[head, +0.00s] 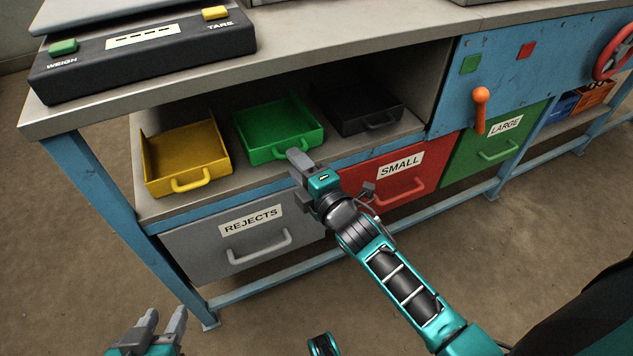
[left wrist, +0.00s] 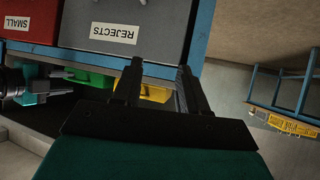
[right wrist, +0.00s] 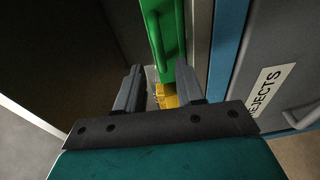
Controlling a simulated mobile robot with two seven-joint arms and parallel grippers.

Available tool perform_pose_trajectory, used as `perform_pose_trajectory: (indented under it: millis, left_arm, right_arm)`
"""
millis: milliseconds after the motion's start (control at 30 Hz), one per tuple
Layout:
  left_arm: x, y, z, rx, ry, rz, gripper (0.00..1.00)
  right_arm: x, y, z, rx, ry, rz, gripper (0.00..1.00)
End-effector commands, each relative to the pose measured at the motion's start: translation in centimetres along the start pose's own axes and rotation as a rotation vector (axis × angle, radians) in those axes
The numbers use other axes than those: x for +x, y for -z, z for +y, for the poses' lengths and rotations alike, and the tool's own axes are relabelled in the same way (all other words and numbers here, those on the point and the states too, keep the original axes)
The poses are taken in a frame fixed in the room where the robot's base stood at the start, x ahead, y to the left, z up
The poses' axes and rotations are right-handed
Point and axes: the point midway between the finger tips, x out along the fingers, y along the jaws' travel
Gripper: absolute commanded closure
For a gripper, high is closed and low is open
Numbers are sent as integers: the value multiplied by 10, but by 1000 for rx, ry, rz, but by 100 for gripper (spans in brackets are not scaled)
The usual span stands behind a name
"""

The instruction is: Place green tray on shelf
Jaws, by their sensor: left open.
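The green tray (head: 278,128) sits flat on the shelf (head: 215,192) under the worktop, between the yellow tray and the black tray. Its handle faces the front, and the tray also shows in the right wrist view (right wrist: 180,60). My left gripper (head: 162,324) is open and empty, low in front of the bench.
The yellow tray (head: 184,157) is left of the green tray and the black tray (head: 360,108) right of it. Below are the grey REJECTS drawer (head: 215,245) and red SMALL drawer (head: 420,180). A scale (head: 140,55) stands on the worktop (head: 300,45). A blue leg (head: 120,220) borders the left.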

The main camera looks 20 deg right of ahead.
Motion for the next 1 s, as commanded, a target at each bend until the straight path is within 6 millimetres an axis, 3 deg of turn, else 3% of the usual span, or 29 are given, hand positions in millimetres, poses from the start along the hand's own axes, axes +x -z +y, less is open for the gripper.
perform_pose_trajectory:
  millis: [300,500,667,767,1000]
  left_arm:
    - [-6,5,-5,6,13,-2,57]
    - [-9,3,-6,8,14,-7,57]
    - [-9,2,-6,9,15,-9,57]
    - [-9,2,-6,9,15,-9,57]
    - [-9,1,-6,9,16,-9,57]
  right_arm:
    - [-65,0,1,1,3,-1,63]
    - [-90,0,1,0,1,0,63]
    - [-99,0,-1,39,12,-4,63]
    - [-106,1,-7,199,62,-21,63]
    - [-139,17,-39,936,297,-158,63]
